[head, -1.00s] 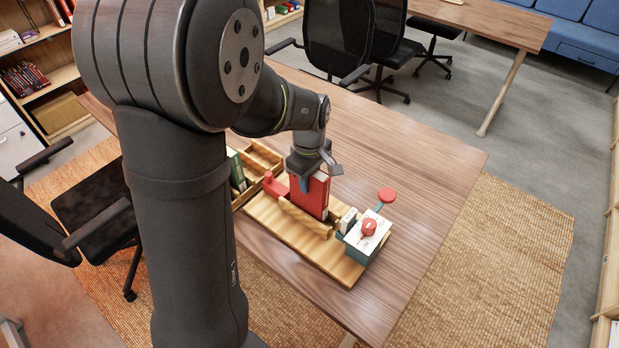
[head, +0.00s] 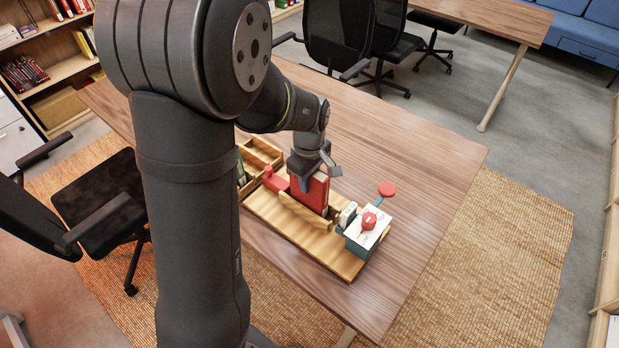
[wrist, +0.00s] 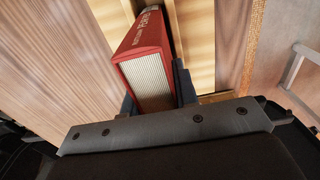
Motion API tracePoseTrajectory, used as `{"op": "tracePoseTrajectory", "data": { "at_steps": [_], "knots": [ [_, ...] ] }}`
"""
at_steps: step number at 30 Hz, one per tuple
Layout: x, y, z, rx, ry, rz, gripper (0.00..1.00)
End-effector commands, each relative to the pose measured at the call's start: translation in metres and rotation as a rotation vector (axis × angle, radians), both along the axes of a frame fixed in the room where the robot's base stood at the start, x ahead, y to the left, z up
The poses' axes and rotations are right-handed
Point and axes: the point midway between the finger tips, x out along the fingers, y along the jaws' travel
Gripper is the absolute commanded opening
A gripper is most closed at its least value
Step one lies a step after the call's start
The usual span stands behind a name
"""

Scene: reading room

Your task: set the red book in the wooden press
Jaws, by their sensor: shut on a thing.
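The red book (head: 317,195) stands upright in the wooden press (head: 303,214), between its wooden walls, with the red press part (head: 274,181) at its left end. My gripper (head: 311,178) is shut on the top of the red book from above. In the wrist view my gripper (wrist: 158,93) has one dark finger on each side of the red book (wrist: 147,55), whose pale page edges face the camera. The book's lower edge is hidden behind the near wall in the head view, so I cannot tell if it touches the bottom.
A wooden tray (head: 262,152) with a green book stands behind and left of the press. The table (head: 420,165) is clear to the right.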

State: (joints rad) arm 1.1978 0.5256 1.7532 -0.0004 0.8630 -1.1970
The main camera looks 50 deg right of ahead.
Motion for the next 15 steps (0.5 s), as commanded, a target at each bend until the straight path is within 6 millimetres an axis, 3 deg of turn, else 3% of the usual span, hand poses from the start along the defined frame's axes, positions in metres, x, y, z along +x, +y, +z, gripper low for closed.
{"op": "tracePoseTrajectory", "data": {
  "at_steps": [13, 14, 15],
  "knots": [
    [0.0, -0.0002, 0.0006, -0.001, 0.0, 0.0, 0.0],
    [0.0, -0.0002, 0.0006, -0.001, 0.0, 0.0, 0.31],
    [0.0, -0.0002, 0.0006, -0.001, 0.0, 0.0, 0.39]
  ]
}}
